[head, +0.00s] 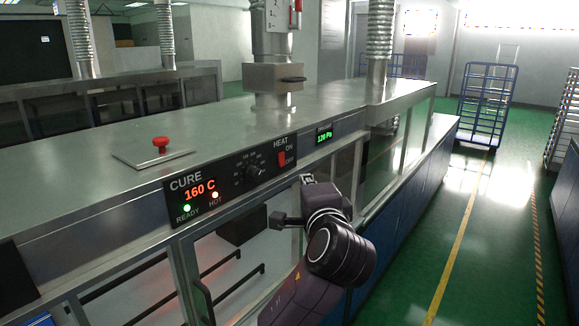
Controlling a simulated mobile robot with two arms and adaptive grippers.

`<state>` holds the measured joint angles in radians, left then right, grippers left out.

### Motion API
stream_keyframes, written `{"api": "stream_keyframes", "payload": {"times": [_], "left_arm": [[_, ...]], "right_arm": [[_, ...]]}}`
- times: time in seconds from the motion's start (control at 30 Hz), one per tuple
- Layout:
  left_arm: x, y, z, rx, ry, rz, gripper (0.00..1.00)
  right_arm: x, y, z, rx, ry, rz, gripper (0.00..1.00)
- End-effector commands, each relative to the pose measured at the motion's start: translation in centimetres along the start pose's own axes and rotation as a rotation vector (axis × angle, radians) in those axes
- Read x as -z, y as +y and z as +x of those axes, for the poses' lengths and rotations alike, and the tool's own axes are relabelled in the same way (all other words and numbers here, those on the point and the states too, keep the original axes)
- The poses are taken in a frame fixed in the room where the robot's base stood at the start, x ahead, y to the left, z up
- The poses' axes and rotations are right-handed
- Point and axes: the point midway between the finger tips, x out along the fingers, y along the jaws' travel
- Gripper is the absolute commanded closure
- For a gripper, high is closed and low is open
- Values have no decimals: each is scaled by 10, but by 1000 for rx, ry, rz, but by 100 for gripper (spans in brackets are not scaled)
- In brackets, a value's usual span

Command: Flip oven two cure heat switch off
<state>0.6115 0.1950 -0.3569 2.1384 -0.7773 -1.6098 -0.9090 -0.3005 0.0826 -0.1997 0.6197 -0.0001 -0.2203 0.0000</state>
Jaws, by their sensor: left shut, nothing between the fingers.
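The oven's black CURE panel (230,176) is on the front edge of the steel bench. Its red HEAT switch (282,159) sits at the right end, beside the ON and OFF labels; its position is too small to tell. The panel's display (200,190) reads 160 C, with a green READY light (187,208) and a red HOT light (215,195) lit. My right gripper is not in view.
A dial knob (252,172) is left of the switch, and a green pressure display (324,137) is to its right. A red push button (160,143) stands on the bench top. Below are glazed oven doors with a handle (204,300). The green aisle at right is open.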

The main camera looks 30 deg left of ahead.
Motion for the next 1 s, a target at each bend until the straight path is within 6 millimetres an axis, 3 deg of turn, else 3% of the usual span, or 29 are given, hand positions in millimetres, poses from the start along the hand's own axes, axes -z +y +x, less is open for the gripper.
{"api": "stream_keyframes", "payload": {"times": [0.17,0.57,0.8,1.0], "left_arm": [[-1,-3,21,-1,-4,4,100],[-3,-4,103,-2,-4,4,100],[-25,-2,123,-1,-2,2,100],[-28,0,127,-1,1,0,100]], "right_arm": [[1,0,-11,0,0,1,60],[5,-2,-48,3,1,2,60],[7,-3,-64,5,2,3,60],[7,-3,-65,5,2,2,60]]}}
